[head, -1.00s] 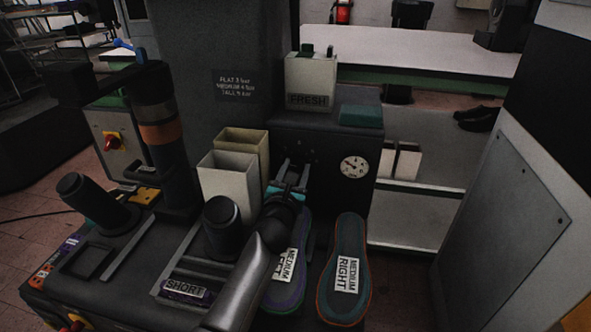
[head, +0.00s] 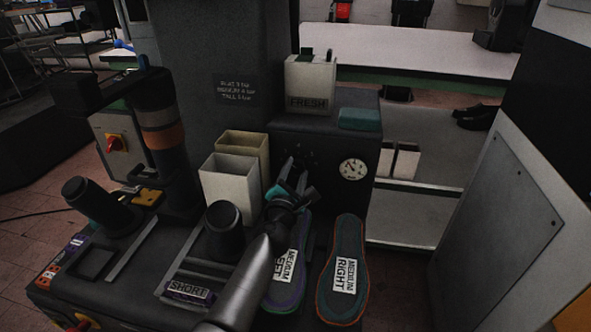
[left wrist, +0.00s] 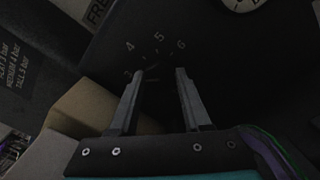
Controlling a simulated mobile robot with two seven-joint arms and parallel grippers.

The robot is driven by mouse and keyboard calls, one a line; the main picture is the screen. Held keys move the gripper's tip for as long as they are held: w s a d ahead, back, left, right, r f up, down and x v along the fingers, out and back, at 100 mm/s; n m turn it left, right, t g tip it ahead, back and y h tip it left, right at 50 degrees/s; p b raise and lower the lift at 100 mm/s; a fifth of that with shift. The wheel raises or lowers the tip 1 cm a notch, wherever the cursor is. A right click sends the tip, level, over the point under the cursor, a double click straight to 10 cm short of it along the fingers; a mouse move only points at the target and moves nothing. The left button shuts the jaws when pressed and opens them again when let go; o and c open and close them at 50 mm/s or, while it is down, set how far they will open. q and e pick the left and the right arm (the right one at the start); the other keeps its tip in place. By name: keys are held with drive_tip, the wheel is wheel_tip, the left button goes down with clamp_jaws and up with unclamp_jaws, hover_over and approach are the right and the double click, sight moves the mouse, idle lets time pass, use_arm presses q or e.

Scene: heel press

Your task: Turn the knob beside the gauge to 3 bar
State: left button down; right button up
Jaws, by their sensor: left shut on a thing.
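The round white gauge (head: 352,169) is on the front of the dark press housing; its needle is too small to read surely. It shows partly at the top of the left wrist view (left wrist: 243,3). The dark knob (left wrist: 158,90) lies left of it, ringed by pale numbers including 4, 5 and 6. My left gripper (head: 293,168) is at the housing, turned at a slant, with its fingers around the knob and shut on it. The fingers (left wrist: 160,74) hide much of the knob. A faint mark shows just beyond the fingertips. My right gripper is out of view.
A label (head: 235,90) lists flat 3 bar, medium and tall. Two open bins (head: 230,185) stand close left of my gripper. Insoles marked medium left (head: 290,280) and medium right (head: 350,255) lie below. A FRESH box (head: 310,85) stands on the housing.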

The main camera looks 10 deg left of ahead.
use_arm(q)
drive_tip(key=shift+m, duration=0.6)
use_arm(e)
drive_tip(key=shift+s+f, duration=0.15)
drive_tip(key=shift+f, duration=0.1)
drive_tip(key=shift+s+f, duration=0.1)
use_arm(q)
drive_tip(key=shift+f, duration=0.1)
drive_tip(key=shift+c, duration=1.8)
unclamp_jaws()
